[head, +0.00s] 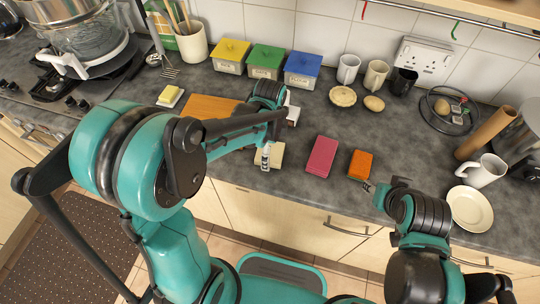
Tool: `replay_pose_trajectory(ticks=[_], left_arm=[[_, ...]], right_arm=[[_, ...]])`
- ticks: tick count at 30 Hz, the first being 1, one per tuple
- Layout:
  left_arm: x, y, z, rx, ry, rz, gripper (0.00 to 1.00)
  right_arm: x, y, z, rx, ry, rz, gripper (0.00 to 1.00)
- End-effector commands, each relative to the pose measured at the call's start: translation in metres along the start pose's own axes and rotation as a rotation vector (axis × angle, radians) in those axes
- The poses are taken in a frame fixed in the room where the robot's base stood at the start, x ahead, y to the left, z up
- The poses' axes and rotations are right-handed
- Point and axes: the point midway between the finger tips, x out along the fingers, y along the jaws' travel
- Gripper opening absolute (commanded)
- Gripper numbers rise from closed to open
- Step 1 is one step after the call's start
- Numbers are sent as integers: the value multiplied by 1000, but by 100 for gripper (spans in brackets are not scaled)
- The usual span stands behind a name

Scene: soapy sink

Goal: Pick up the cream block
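A cream block (277,154) lies on the dark grey counter near its front edge, left of the pink block (321,156). The end of my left arm, with the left gripper (276,126), is just behind and above the cream block in the picture. My own arm covers part of that area, and the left fingers do not show clearly. A small white-and-dark item (265,158) overlaps the cream block's left side. My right gripper (370,187) is at the counter's front edge, right of and below the orange block (361,164). Its finger opening is too small to tell.
Yellow (232,56), green (265,61) and blue (302,70) lidded boxes stand at the back. A pale yellow block (170,96) lies left of a wooden board (209,107). A white mug (482,171) and plate (469,208) stand right. Counter between is clear.

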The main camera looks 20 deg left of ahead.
Motion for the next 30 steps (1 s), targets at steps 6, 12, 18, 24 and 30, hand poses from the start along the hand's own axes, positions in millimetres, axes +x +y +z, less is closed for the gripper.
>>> replay_pose_trajectory(ticks=[6, 12, 18, 24, 30], left_arm=[[-1, 0, 0, 0, 0, 0, 84], [-1, 0, 0, 0, 0, 0, 36], [-1, 0, 0, 0, 0, 0, 35], [-7, 0, 0, 0, 0, 0, 35], [-35, 0, 0, 0, 0, 0, 35]], right_arm=[[-1, 0, -1, 0, 0, 0, 40], [-1, 0, -1, 0, 0, 0, 40], [-1, 0, -1, 0, 0, 0, 40], [-3, 0, -2, 0, 0, 0, 40], [-13, 0, -10, 0, 0, 0, 40]])
